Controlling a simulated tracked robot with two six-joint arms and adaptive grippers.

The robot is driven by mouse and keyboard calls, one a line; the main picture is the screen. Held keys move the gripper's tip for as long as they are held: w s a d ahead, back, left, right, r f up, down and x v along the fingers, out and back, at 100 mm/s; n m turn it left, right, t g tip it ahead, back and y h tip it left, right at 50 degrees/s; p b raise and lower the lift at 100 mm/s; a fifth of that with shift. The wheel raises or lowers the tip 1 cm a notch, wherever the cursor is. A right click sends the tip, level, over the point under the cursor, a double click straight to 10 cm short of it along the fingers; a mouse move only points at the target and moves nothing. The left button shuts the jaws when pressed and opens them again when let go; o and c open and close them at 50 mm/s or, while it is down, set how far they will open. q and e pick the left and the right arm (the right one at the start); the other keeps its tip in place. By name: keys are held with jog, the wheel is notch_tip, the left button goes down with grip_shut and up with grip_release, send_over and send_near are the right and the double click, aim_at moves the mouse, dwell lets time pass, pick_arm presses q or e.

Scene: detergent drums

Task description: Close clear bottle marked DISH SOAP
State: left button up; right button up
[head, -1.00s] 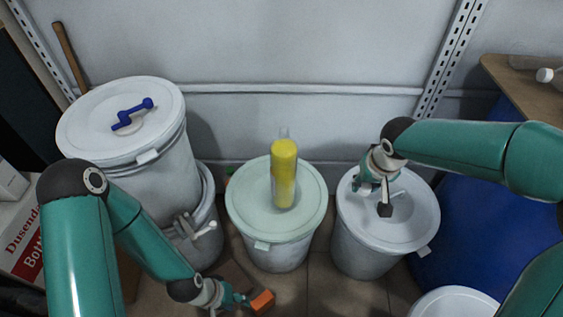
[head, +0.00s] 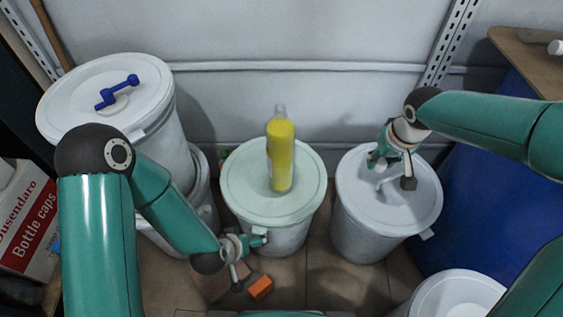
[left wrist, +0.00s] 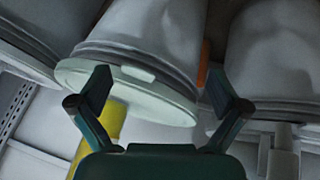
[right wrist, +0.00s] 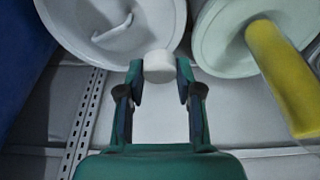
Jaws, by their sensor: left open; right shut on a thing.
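A bottle (head: 281,160) with yellow contents and a narrow clear neck stands upright on the pale green lid of the middle drum (head: 274,190). Its marking cannot be read. It also shows in the right wrist view (right wrist: 283,75) and partly in the left wrist view (left wrist: 110,122). My right gripper (head: 378,162) is above the right drum, shut on a small white cap (right wrist: 159,66) that shows between its fingers. My left gripper (head: 260,240) is open and empty, low in front of the middle drum; its fingers (left wrist: 160,82) show before that drum's rim.
The right drum (head: 372,222) has a recessed white lid. A left drum (head: 75,95) carries a blue handle (head: 117,92). An orange block (head: 260,288) lies on the floor. A grey wall is behind.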

aim_at(281, 155)
pick_arm(q)
jog(key=w+d+r+t+b, duration=0.1)
jog(key=w, duration=0.1)
jog(key=w+d+r+t+b, duration=0.1)
jog(key=w+d+r+t, duration=0.1)
jog(key=w+d+r+m+t+b, duration=0.1)
jog(key=w+r+t, duration=0.1)
jog(key=shift+w+d+r+y, duration=0.2)
jog(key=shift+y, duration=0.1)
jog(key=r+t, duration=0.1)
jog(key=w+d+r+t+b, duration=0.1)
jog(key=r, duration=0.2)
jog(key=shift+w+d+m+t+b, duration=0.15)
jog(key=shift+d+m+t+b, duration=0.15)
jog(key=shift+d+t+b, duration=0.1)
notch_tip(281, 155, up, 10)
jog(key=s+d+t+y+b, duration=0.1)
jog(key=d+t+b, duration=0.1)
jog(key=d+t, duration=0.1)
jog(key=shift+t, duration=0.8)
pick_arm(e)
jog(key=s+d+f+n, duration=0.1)
jog(key=d+f+n, duration=0.1)
jog(key=d, duration=0.6)
jog(key=shift+d+f+y, duration=0.3)
jog(key=shift+f+y, duration=0.1)
jog(key=shift+f, duration=0.05)
pick_arm(q)
jog(key=shift+s+f, duration=0.1)
